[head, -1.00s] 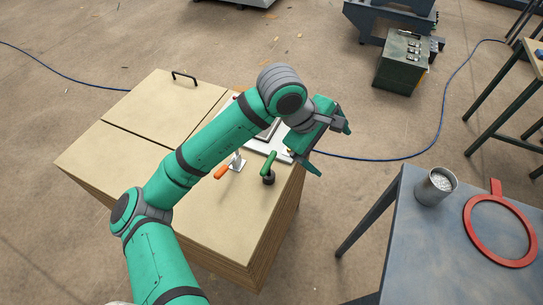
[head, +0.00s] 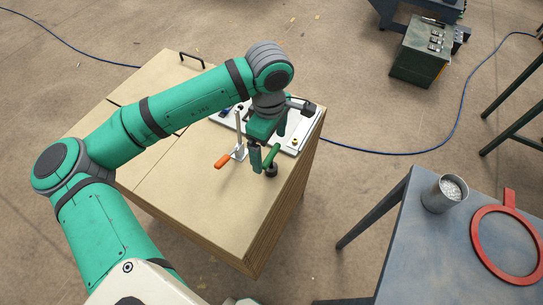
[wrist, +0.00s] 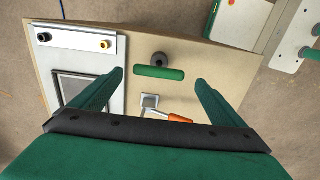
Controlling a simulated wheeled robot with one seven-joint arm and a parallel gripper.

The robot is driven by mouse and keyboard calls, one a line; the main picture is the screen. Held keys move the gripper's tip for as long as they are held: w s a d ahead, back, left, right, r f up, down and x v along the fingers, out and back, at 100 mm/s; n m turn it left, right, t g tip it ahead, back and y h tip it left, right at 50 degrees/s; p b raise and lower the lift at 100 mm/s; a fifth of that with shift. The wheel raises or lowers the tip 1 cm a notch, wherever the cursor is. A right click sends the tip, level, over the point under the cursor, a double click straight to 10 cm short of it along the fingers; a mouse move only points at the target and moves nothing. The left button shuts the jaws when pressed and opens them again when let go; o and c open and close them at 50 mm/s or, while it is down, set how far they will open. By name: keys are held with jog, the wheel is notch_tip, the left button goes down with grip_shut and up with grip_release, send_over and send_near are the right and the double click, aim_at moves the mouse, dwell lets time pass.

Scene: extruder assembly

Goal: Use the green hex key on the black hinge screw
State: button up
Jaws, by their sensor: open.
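The green hex key (head: 271,156) shows its handle above a small round black holder (head: 271,171) near the right edge of the wooden cabinet top. In the wrist view, its handle (wrist: 159,73) lies crosswise between and slightly beyond the fingertips. My gripper (head: 268,150) is open and points down over it; the fingers (wrist: 159,77) do not visibly touch the handle. A black screw head (wrist: 44,37), likely the hinge screw, sits at the left of a pale plate in the wrist view, beside a brass one (wrist: 105,44). I cannot make out the black screw in the head view.
A clamp with an orange handle (head: 228,158) stands left of the key; its orange handle (wrist: 180,118) also shows in the wrist view. The white plate (head: 302,132) lies behind. A blue-grey table (head: 400,250) with a metal cup (head: 445,194) and red ring (head: 478,237) is at right.

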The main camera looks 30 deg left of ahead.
aim_at(271, 154)
jog(key=shift+w+d+f, duration=0.1)
jog(key=shift+f, duration=2.6)
jog(key=shift+c, duration=0.4)
jog(key=c, duration=1.1)
jog(key=shift+r, duration=0.1)
